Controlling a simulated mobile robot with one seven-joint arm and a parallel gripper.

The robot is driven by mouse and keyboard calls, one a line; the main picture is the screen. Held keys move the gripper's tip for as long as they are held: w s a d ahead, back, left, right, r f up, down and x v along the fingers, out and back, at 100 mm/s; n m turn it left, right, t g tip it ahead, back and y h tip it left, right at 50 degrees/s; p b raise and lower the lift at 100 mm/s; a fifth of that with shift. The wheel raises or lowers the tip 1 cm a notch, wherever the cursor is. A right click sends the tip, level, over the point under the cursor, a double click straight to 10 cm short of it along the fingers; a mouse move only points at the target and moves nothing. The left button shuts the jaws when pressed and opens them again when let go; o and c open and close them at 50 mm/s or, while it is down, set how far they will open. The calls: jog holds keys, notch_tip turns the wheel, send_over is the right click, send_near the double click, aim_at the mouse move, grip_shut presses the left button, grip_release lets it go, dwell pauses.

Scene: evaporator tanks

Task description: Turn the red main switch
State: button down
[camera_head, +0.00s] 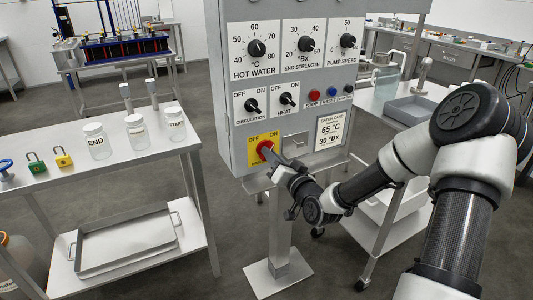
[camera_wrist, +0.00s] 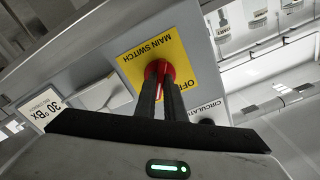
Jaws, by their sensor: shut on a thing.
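The red main switch (camera_head: 264,147) sits on a yellow plate (camera_head: 256,158) marked OFF and ON, low on the left of the grey control panel. In the wrist view the red switch (camera_wrist: 152,70) and its yellow plate (camera_wrist: 135,62) show upside down. My gripper (camera_head: 270,153) has its two dark fingers against the switch, shut on its handle. The fingertips also show in the wrist view (camera_wrist: 161,88). The fingers hide part of the switch, so I cannot tell exactly where its handle points.
Above the switch are black knobs such as circulation (camera_head: 251,105) and heat (camera_head: 286,99), plus a red stop button (camera_head: 314,95). A batch card (camera_head: 330,129) is to the right. A left table (camera_head: 110,162) holds jars and padlocks. A trolley stands behind my arm.

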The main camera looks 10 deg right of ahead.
jog(key=shift+f, duration=0.1)
jog(key=shift+n+b, duration=0.85)
jog(key=shift+n, duration=0.25)
